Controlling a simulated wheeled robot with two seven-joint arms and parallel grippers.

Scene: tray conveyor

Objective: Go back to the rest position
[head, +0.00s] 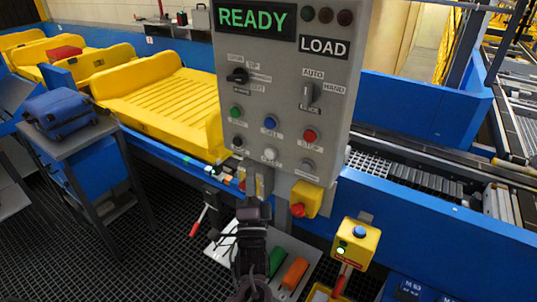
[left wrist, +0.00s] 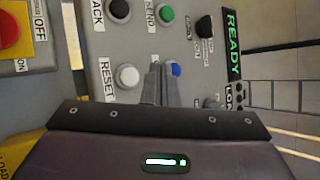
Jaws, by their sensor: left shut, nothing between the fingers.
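My left gripper (head: 254,212) is in the lower middle of the head view, in front of and below the grey control panel (head: 283,100). In the left wrist view its two fingers (left wrist: 165,72) are together and empty. They point at the panel and overlap the edge of the blue button (left wrist: 175,70); I cannot tell the gap to the panel from this view. The panel's green READY display (head: 252,18) is lit. My right gripper is not in view.
A yellow box with a red knob (head: 298,210) hangs under the panel. A yellow box with a blue button (head: 358,232) stands right. A shelf holds a green and an orange item (head: 294,273). Yellow trays (head: 165,85) line the conveyor; a blue suitcase (head: 60,112) lies on a stand.

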